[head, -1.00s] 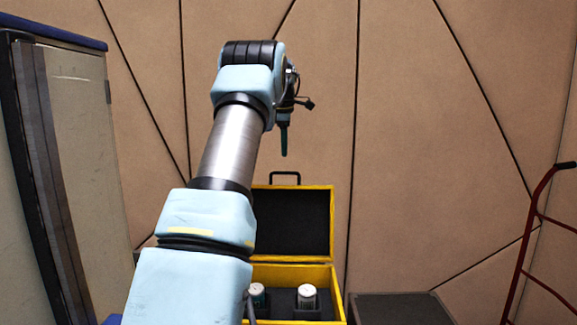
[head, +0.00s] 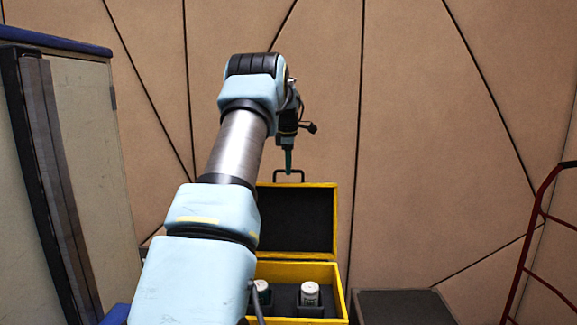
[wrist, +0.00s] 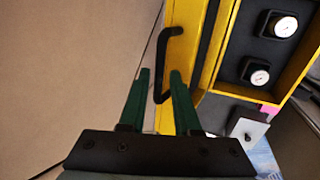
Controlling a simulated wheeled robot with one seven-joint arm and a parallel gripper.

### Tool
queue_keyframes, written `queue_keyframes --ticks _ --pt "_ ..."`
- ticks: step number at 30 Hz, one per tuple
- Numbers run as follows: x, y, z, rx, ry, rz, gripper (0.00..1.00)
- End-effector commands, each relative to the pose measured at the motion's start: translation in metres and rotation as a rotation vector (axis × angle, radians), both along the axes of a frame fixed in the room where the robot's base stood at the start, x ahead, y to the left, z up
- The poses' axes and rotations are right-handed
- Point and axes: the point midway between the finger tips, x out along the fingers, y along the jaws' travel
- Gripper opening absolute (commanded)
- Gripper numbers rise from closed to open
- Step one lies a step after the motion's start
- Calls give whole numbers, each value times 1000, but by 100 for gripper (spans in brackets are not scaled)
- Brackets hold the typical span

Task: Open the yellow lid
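The yellow lid (head: 337,220) stands raised, roughly upright, at the back of the yellow case in the head view, its dark lining facing me. A black handle (head: 277,176) sits on its top edge. My gripper (head: 288,165) hangs at this handle, partly overlapping it. In the wrist view, the lid (wrist: 186,45) shows as a yellow strip with the black handle (wrist: 162,60) along it. My gripper's two green fingers (wrist: 160,74) are apart, and part of the handle shows between them. I cannot tell whether either finger touches it.
The yellow case (head: 336,275) holds two white-topped items in dark foam, a left one (head: 262,286) and a right one (head: 310,293). A dark box (head: 400,305) stands to its right. A red hand truck frame (head: 532,240) is at far right, a cabinet (head: 85,150) at left. A panelled wall (head: 420,150) is behind.

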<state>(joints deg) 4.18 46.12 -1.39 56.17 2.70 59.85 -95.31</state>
Motion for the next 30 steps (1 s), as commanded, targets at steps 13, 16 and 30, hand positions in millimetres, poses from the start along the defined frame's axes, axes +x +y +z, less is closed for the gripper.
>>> queue_keyframes --ticks 13,16,30 --pt "0 0 0 0 0 0 0" --pt "0 0 0 0 1 0 0" --pt "0 0 0 0 1 0 0"
